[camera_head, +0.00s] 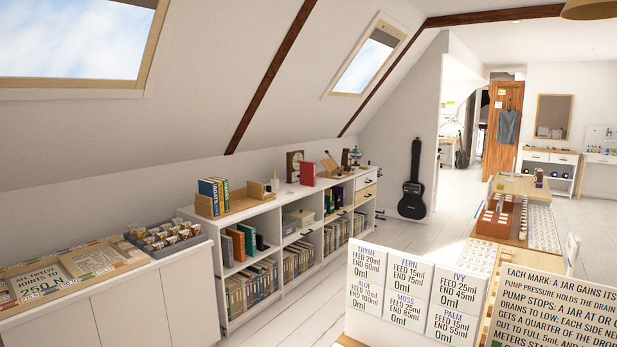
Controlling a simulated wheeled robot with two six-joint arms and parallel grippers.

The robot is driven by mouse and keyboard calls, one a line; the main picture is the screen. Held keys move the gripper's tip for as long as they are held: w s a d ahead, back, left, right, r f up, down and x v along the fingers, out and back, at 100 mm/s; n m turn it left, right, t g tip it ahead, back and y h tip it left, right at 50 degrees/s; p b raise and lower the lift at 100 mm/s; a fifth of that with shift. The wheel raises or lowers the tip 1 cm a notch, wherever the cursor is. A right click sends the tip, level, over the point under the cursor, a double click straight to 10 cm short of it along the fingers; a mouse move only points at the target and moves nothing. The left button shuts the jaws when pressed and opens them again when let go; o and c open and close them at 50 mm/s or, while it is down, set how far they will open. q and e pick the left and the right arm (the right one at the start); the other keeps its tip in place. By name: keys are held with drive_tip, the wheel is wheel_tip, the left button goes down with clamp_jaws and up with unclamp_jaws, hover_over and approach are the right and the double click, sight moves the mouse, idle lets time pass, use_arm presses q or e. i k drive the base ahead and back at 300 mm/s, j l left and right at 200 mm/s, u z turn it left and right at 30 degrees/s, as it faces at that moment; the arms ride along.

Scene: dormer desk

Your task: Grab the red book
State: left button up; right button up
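A red book (307,173) stands upright on top of the long low white bookshelf (272,207) by the sloped wall, right of the middle of its top. A reddish-brown book (236,244) stands in the upper left compartment of the same shelf, beside a green book (247,238). Neither of my grippers shows in the head view, so I cannot see whether they are open or shut.
A white cabinet with boards and a tray of small jars (166,236) stands at the left. Pale floor (300,308) lies open between. A black guitar (412,190) leans at the far wall.

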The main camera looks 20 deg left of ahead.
sight(307, 168)
drive_tip(key=u, duration=0.25)
drive_tip(key=i+j+u, duration=0.25)
drive_tip(key=j, duration=0.2)
drive_tip(key=j+u, duration=0.25)
drive_tip(key=j, duration=0.2)
drive_tip(key=i+j+u, duration=0.2)
drive_tip(key=j, duration=0.2)
drive_tip(key=i+j+u, duration=0.4)
drive_tip(key=i+j, duration=0.2)
drive_tip(key=i+j+u, duration=0.15)
drive_tip(key=i+j, duration=0.15)
drive_tip(key=i, duration=0.25)
drive_tip(key=i+z, duration=0.55)
drive_tip(key=z, duration=0.25)
drive_tip(key=i+z, duration=0.4)
drive_tip(key=i+l+z, duration=0.2)
drive_tip(key=i+z, duration=0.2)
drive_tip(key=i, duration=0.4)
drive_tip(key=i+z, duration=0.45)
drive_tip(key=i, duration=2.25)
drive_tip(key=j+u, duration=0.05)
